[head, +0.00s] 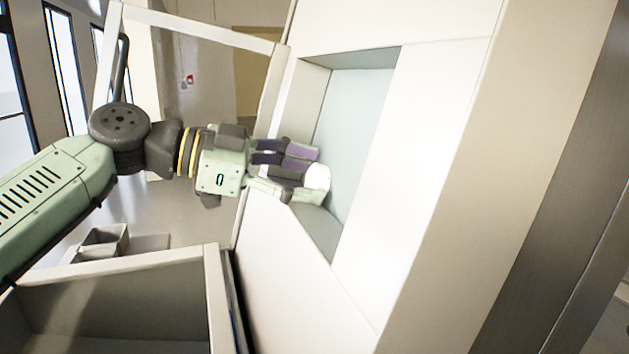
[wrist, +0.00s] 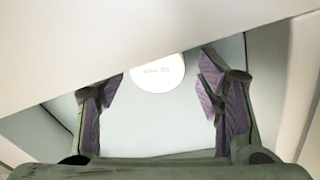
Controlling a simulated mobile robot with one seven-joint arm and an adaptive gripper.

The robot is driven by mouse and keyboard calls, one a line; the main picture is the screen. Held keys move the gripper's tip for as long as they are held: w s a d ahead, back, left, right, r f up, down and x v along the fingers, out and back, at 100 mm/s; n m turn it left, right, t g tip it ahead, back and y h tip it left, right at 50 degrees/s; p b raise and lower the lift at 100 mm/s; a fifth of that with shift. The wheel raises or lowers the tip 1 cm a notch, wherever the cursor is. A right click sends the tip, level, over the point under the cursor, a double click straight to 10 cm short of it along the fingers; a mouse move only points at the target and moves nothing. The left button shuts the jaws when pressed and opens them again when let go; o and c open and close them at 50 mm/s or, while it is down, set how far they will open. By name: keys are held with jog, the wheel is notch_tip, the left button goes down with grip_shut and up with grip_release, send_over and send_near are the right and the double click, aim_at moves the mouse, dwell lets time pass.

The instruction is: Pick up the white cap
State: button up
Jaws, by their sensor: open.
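The white cap (head: 318,177) is a small round white piece at the mouth of a recess in the white cabinet. In the wrist view the white cap (wrist: 157,72) shows as a disc with faint lettering, its upper part cut off by a pale panel edge. My gripper (head: 300,168) reaches into the recess, with its fingertips close to the cap. In the wrist view my gripper (wrist: 160,100) is open, its purple-padded fingers on either side and the cap between and slightly beyond them. No contact with the cap shows.
The recess (head: 358,125) has a pale blue back wall and close white side walls. The cabinet front (head: 430,150) stands to the right. An open drawer-like box (head: 120,290) is at lower left, with a small grey container (head: 103,240) behind it.

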jog(key=shift+c, duration=0.5)
jog(key=c, duration=0.6)
jog(key=shift+c, duration=0.2)
